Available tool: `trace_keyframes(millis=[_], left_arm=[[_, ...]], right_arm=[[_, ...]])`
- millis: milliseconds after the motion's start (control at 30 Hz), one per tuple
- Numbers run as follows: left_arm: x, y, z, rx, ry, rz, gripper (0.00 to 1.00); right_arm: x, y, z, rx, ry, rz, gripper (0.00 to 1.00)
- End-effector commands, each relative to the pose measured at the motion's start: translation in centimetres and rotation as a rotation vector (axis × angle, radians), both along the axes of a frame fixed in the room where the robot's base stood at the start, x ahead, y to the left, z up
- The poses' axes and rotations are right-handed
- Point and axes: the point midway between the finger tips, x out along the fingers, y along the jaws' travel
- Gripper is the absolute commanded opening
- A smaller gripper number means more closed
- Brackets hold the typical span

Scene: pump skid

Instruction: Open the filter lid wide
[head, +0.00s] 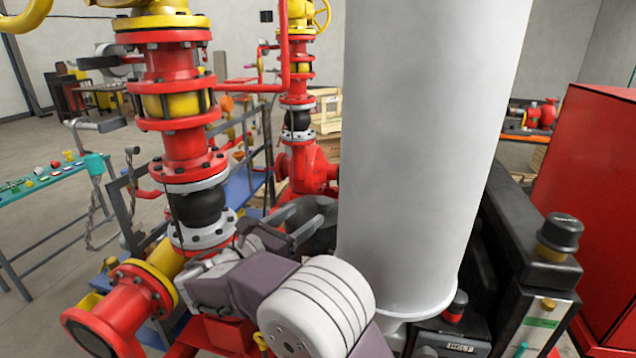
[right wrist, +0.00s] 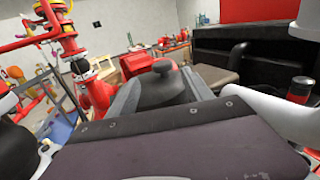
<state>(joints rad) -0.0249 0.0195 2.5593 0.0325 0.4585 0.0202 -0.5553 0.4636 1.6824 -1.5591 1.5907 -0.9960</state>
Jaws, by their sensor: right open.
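A dark grey domed part with a raised knob, which looks like the filter lid (right wrist: 165,88), shows in the right wrist view. In the head view its dark rounded side (head: 318,240) is partly hidden behind my gripper and a large white cylinder. My right gripper (head: 307,213) is open, its two grey fingers pointing toward the dark part. In the right wrist view the fingers stand on the left and right of the domed part. I cannot tell whether they touch it. How far the lid is open cannot be told. My left gripper is not in view.
Red flanged pipework with yellow valves (head: 180,100) stands close on the left. A black panel with a black cap (head: 562,233) and a red cabinet (head: 600,190) stand on the right. A red and black knob (head: 456,306) sits by the white cylinder's base.

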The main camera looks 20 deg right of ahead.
Motion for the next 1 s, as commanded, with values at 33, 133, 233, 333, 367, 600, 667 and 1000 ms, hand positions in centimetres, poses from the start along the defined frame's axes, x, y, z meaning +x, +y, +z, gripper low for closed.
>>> trace_keyframes(millis=[33,133,233,333,367,600,667,1000], left_arm=[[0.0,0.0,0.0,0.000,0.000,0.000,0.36],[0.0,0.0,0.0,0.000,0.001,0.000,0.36],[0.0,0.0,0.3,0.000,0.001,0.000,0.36],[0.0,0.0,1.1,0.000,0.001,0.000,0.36],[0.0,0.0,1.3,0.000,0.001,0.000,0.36],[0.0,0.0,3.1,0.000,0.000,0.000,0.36],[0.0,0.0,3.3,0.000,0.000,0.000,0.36],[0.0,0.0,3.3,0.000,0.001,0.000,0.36]], right_arm=[[0.0,0.0,0.0,0.000,0.000,0.000,0.59],[0.0,0.0,0.0,0.001,0.001,0.000,0.59],[0.2,-0.5,0.1,-0.001,0.001,-0.002,0.59],[1.0,-2.0,0.3,0.000,0.002,-0.005,0.59],[1.4,-2.6,0.4,0.000,0.001,-0.006,0.59],[3.8,-6.6,0.3,0.000,0.001,-0.004,0.59],[4.1,-7.2,0.2,0.000,0.001,-0.003,0.59],[4.6,-7.9,-0.1,0.001,0.001,0.000,0.59]])
